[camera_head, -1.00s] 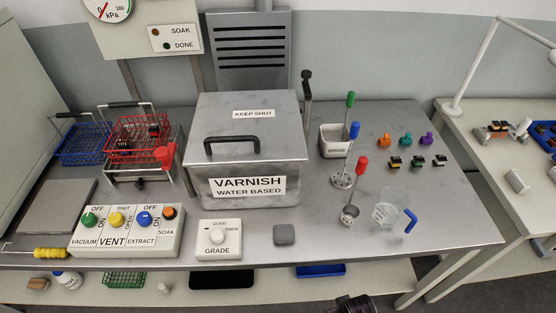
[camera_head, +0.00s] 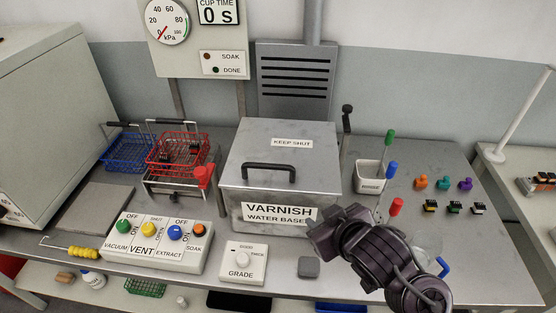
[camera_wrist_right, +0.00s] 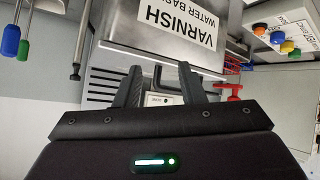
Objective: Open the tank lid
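The tank (camera_head: 238,206) is a grey metal box labelled VARNISH WATER BASED, near the middle of the bench. Its lid (camera_head: 300,160) lies flat and closed, marked KEEP SHUT. A black bar handle (camera_head: 269,167) is on the lid near its front edge. My right gripper (camera_head: 313,238) is in front of the tank's lower right front, apart from the handle. In the right wrist view its two fingers (camera_wrist_right: 161,80) are spread with nothing between them, and the tank front (camera_wrist_right: 150,38) shows upside down beyond. My left gripper is not in view.
A rinse cup (camera_head: 369,178) and tools with green, blue and red handles stand right of the tank. An upright black-topped lever (camera_head: 346,120) is behind them. A red basket (camera_head: 178,152) stands left. A control panel (camera_head: 155,243) and grade dial (camera_head: 243,262) are in front.

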